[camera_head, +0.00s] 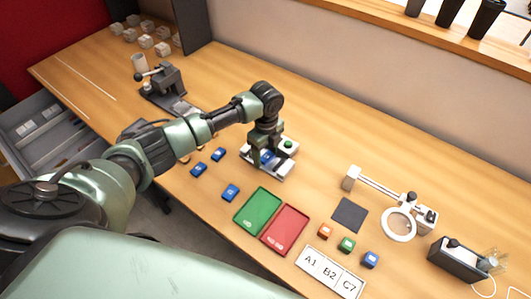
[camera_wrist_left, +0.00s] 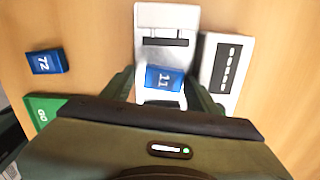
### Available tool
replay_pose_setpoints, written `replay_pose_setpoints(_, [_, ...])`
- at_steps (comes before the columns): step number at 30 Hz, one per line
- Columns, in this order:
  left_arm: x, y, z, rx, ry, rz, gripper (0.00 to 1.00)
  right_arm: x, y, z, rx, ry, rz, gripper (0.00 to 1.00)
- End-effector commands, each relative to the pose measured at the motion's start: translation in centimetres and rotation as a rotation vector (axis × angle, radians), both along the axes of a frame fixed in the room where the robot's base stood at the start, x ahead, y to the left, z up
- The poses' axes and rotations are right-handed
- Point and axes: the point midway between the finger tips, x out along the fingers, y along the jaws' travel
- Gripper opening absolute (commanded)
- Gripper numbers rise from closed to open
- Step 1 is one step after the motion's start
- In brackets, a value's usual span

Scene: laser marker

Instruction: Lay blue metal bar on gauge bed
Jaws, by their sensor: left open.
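A blue metal bar marked "11" (camera_wrist_left: 164,79) lies on the white gauge bed (camera_wrist_left: 150,28), below a dark slot-like piece. In the head view the bar (camera_head: 267,157) shows only partly between the fingers, on the gauge bed (camera_head: 284,171). My left gripper (camera_head: 265,158) points down over the gauge. In the left wrist view its fingers (camera_wrist_left: 163,92) stand apart on either side of the bar, with gaps visible. The bar's lower edge is close to the gripper body in that view. My right gripper is in neither view.
More blue bars lie left of the gauge, one marked "72" (camera_wrist_left: 47,62). A green tray (camera_head: 257,211) and a red tray (camera_head: 285,229) lie in front. A white unit with a black strip (camera_wrist_left: 240,50) adjoins the gauge. A ring magnifier (camera_head: 399,224) stands right.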

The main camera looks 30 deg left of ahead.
Motion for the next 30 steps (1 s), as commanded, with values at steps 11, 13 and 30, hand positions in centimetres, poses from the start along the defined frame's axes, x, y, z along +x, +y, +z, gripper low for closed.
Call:
replay_pose_setpoints(11, [0.6, -0.1, 0.8, -0.004, -0.018, 0.001, 0.7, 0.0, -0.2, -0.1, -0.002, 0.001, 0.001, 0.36])
replay_pose_setpoints(13, [0.6, 0.0, 1.5, -0.003, -0.02, 0.001, 0.7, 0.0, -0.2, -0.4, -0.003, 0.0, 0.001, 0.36])
replay_pose_setpoints(30, [-0.1, 0.1, 8.1, 0.0, -0.007, 0.002, 0.7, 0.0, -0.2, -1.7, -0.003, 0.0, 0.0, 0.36])
